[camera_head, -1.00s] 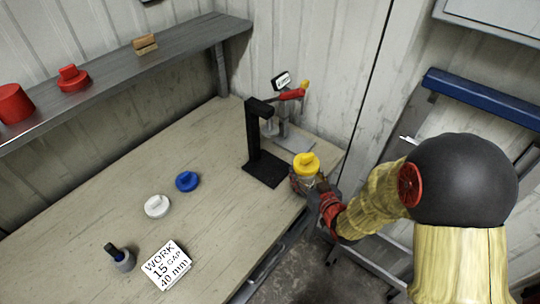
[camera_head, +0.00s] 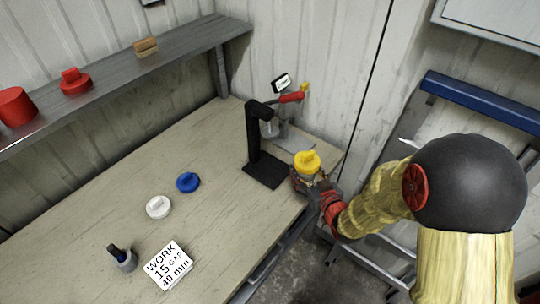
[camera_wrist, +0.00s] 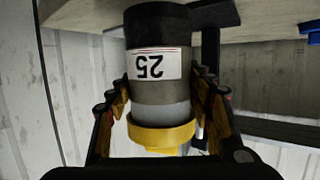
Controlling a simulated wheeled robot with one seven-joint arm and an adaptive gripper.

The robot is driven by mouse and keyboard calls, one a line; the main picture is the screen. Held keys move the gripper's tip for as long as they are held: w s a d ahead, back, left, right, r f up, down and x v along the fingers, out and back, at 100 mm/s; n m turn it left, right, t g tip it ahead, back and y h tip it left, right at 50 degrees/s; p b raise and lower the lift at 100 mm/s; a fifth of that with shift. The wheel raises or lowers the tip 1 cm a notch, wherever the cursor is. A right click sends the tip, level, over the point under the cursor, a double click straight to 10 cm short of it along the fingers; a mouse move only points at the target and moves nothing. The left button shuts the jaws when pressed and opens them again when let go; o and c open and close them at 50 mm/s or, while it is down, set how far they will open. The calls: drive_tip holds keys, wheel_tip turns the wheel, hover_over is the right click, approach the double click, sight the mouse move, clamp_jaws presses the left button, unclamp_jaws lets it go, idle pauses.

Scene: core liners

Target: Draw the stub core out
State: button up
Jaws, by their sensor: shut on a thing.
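A grey cylinder (camera_wrist: 160,92) with a black end, a white label reading 25 and a yellow cap (camera_wrist: 162,135) fills the middle of the wrist view, the label upside down. My gripper (camera_wrist: 160,105) is shut around it, one finger on each side. In the head view the yellow knobbed cap (camera_head: 307,162) shows on top, and my gripper (camera_head: 306,184) is around the body below it, by the right edge of the bench. Most of the body is hidden there. I cannot tell whether its lower end touches anything.
A black stand (camera_head: 254,135) rises just left of my gripper, with a red-handled device (camera_head: 291,97) behind it. The bench (camera_head: 110,200) bears a blue cap (camera_head: 188,182), a white cap (camera_head: 158,207), a small dark-topped pot (camera_head: 122,258) and a WORK card (camera_head: 168,265). A shelf (camera_head: 130,75) runs above.

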sight(306, 165)
drive_tip(key=shift+r+p, duration=0.85)
drive_tip(key=shift+r, duration=0.7)
